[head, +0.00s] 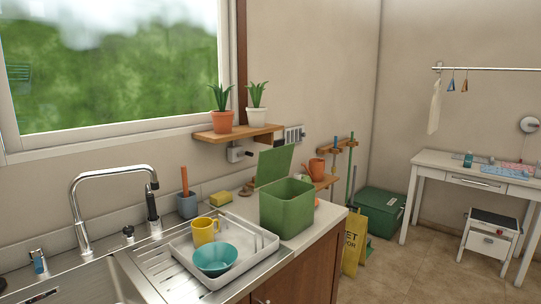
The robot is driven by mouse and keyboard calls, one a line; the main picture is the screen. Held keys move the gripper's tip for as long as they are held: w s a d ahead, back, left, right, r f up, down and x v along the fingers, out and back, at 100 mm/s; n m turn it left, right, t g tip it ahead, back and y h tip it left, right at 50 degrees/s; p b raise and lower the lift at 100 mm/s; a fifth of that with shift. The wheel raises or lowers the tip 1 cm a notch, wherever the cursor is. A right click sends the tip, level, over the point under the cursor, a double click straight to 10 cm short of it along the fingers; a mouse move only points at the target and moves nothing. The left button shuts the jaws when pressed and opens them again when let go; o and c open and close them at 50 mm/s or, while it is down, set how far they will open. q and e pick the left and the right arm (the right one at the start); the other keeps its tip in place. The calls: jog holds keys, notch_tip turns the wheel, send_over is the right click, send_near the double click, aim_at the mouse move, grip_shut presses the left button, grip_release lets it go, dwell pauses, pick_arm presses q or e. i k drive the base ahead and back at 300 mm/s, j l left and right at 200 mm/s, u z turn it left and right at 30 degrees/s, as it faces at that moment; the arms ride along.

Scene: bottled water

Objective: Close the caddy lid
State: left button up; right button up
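The green caddy (287,208) stands on the counter near its right end, to the right of the dish tray. Its lid (274,165) is raised and stands tilted up at the back left of the caddy, so the caddy is open. From this angle I see little of the inside. Neither of my grippers shows in the head view.
A white dish tray (262,253) with a yellow mug (205,231) and a teal bowl (215,259) stands just left of the caddy. A sink with a tall faucet (82,215) is further left. A shelf (235,134) with two potted plants hangs above.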

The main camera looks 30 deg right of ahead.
aim_at(274, 164)
jog(key=i+l+u, duration=0.15)
jog(key=l, duration=0.75)
jog(key=l+u, duration=0.2)
jog(key=l, duration=0.7)
jog(key=l+u, duration=0.2)
jog(key=l, duration=0.35)
jog(key=l+u, duration=0.2)
jog(key=l, duration=0.35)
jog(key=l+u, duration=0.2)
jog(key=l, duration=0.3)
jog(key=k+l+u, duration=0.2)
jog(key=l, duration=0.35)
jog(key=l+u, duration=0.25)
jog(key=l, duration=0.3)
jog(key=k+l+u, duration=0.2)
jog(key=l, duration=0.2)
jog(key=l+u, duration=0.15)
jog(key=l, duration=0.3)
jog(key=l+u, duration=0.15)
jog(key=l, duration=0.3)
jog(key=k+l+u, duration=0.15)
jog(key=l, duration=0.25)
jog(key=i+l, duration=0.05)
